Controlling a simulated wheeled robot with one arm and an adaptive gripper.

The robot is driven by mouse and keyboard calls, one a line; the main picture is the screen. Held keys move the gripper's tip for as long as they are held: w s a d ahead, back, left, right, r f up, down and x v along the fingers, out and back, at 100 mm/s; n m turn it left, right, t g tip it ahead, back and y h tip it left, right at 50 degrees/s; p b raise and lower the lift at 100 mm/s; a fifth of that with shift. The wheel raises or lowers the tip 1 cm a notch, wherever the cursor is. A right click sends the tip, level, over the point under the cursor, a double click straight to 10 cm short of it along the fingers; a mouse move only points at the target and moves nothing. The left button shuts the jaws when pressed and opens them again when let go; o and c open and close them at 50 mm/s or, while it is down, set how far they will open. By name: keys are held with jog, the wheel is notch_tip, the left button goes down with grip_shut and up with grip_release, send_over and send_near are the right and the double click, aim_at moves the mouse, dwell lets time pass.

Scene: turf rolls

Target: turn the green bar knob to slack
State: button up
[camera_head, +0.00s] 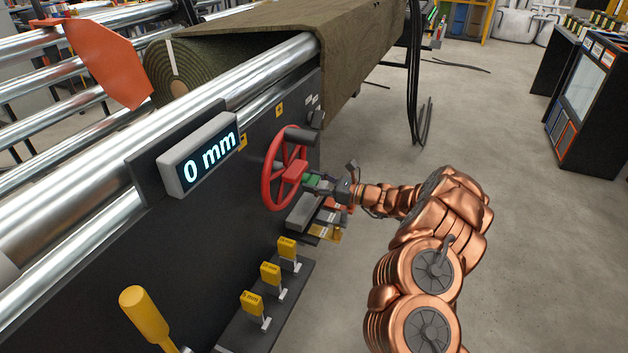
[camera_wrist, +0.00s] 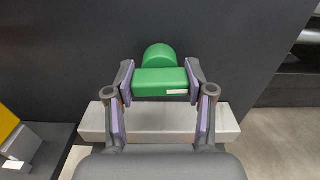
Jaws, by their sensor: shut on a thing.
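The green bar knob (camera_wrist: 160,80) sits on the dark panel in the wrist view, its bar lying level across the picture with a rounded green part behind it. A small white mark shows on the bar's lower right. My gripper (camera_wrist: 160,84) has one finger at each end of the bar and is shut on it. In the head view my gripper (camera_head: 325,187) reaches the panel from the right, just past the red handwheel. A little green of the knob (camera_head: 311,180) shows there, mostly hidden by the gripper and the wheel.
A red handwheel (camera_head: 272,187) stands out from the panel close to my gripper. A grey ledge (camera_wrist: 96,120) lies below the knob. Yellow tags (camera_head: 270,273) stand on a lower shelf. A display (camera_head: 200,153) reads 0 mm.

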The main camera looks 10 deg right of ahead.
jog(key=shift+m, duration=0.4)
jog(key=o, duration=1.2)
jog(key=shift+c, duration=0.2)
jog(key=v, duration=1.2)
